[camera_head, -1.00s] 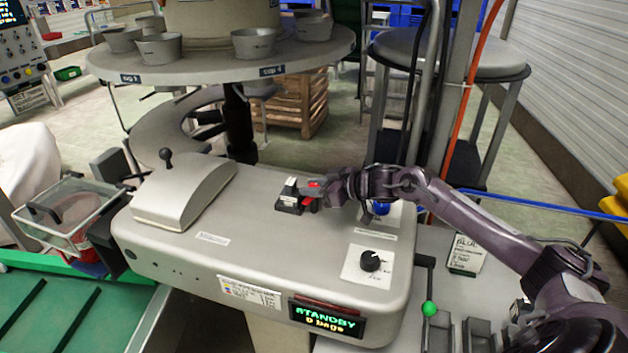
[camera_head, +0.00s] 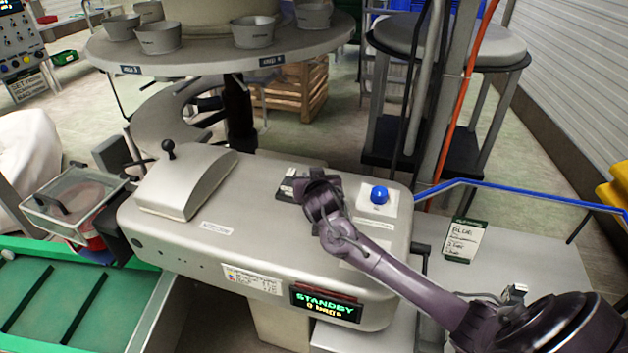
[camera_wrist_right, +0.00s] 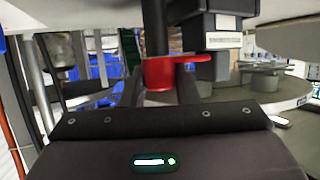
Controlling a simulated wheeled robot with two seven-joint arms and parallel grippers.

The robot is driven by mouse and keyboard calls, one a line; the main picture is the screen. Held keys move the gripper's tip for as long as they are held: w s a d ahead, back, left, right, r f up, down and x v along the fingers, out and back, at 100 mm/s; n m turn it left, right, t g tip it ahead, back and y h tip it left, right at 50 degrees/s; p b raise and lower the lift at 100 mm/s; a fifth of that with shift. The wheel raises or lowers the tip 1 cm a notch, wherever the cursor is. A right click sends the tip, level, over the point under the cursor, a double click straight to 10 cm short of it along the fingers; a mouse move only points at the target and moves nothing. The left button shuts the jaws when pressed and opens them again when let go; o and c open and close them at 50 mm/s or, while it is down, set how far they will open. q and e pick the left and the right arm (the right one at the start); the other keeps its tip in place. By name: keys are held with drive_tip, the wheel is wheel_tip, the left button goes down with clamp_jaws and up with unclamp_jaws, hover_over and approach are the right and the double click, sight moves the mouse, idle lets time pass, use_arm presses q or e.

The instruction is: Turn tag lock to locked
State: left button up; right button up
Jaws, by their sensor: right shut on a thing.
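The tag lock has a black block (camera_head: 287,186) on top of the grey machine housing. Its red lever (camera_wrist_right: 172,74) shows in the right wrist view, with its hub between my fingers and its arm pointing right, beside the labelled black block (camera_wrist_right: 222,40). In the head view my right gripper (camera_head: 318,180) is over the lever and hides it. The gripper also shows in the right wrist view (camera_wrist_right: 161,88), shut on the red lever. The lock's state marking cannot be read. My left gripper is not in view.
A blue button (camera_head: 379,195) stands right of my gripper on the housing (camera_head: 235,205). The display (camera_head: 326,306) reads STANDBY. A black-knobbed lever (camera_head: 169,150) is at left. A round table with cups (camera_head: 215,60) stands behind. A blue rail (camera_head: 500,187) runs at right.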

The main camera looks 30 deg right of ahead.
drive_tip(key=shift+w+a+r+m+g+h+p, duration=0.1)
drive_tip(key=shift+m+g+h+p, duration=0.25)
drive_tip(key=shift+m+h, duration=0.25)
drive_tip(key=shift+a+r+m+g+h+p, duration=0.1)
drive_tip(key=shift+m+g+h+p, duration=0.25)
drive_tip(key=shift+m+h, duration=0.25)
drive_tip(key=shift+d+m+g+h+p, duration=0.15)
drive_tip(key=shift+m+g+h+p, duration=0.85)
drive_tip(key=shift+m+p, duration=0.2)
drive_tip(key=shift+f, duration=0.1)
drive_tip(key=o, duration=1)
drive_tip(key=shift+d, duration=0.1)
drive_tip(key=shift+c, duration=0.2)
drive_tip(key=v, duration=0.8)
drive_tip(key=shift+b, duration=0.3)
drive_tip(key=shift+f, duration=0.25)
